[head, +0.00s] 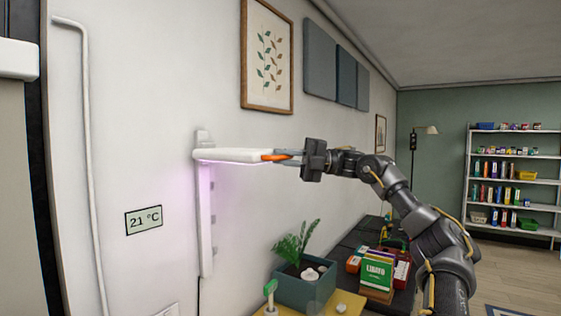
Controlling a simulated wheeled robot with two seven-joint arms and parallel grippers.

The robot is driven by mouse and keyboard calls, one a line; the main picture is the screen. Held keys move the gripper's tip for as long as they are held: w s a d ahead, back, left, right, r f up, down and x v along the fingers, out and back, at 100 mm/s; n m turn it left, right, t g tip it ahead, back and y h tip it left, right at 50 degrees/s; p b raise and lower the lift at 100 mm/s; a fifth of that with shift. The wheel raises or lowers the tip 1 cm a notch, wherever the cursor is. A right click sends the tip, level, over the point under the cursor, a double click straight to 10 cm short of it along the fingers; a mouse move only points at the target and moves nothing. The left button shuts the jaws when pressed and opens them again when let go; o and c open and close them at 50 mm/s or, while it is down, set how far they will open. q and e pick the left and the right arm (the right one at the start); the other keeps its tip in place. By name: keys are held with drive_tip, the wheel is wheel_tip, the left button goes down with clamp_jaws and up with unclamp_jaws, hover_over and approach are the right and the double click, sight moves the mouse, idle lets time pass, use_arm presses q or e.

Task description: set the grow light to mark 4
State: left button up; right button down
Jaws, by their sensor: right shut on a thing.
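The grow light (232,155) is a white, flat lamp head standing out from a white upright rail (206,230) on the wall. The head is near the top of the rail and casts a pinkish glow below it. Several small marks show along the rail's right side, too small to read. My right gripper (285,156) is shut on the orange handle (271,157) at the right end of the lamp head. My left gripper is not in view.
Below the lamp, a teal planter (305,291) with a green plant (293,245) stands on a yellow surface (349,304). Books and boxes (376,275) stand on a dark worktop to the right. A temperature display (143,220) hangs left of the rail. The air under the lamp head is clear.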

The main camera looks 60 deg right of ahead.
drive_tip(key=shift+s+d+r, duration=0.1)
drive_tip(key=shift+r, duration=0.3)
drive_tip(key=c, duration=1.5)
unclamp_jaws()
drive_tip(key=shift+o, duration=0.2)
drive_tip(key=shift+f, duration=0.1)
drive_tip(key=shift+f, duration=0.1)
drive_tip(key=shift+s+d+f, duration=0.1)
drive_tip(key=shift+s+d, duration=0.05)
drive_tip(key=shift+d, duration=0.05)
drive_tip(key=b+v, duration=0.3)
drive_tip(key=v, duration=0.7)
drive_tip(key=shift+s, duration=0.15)
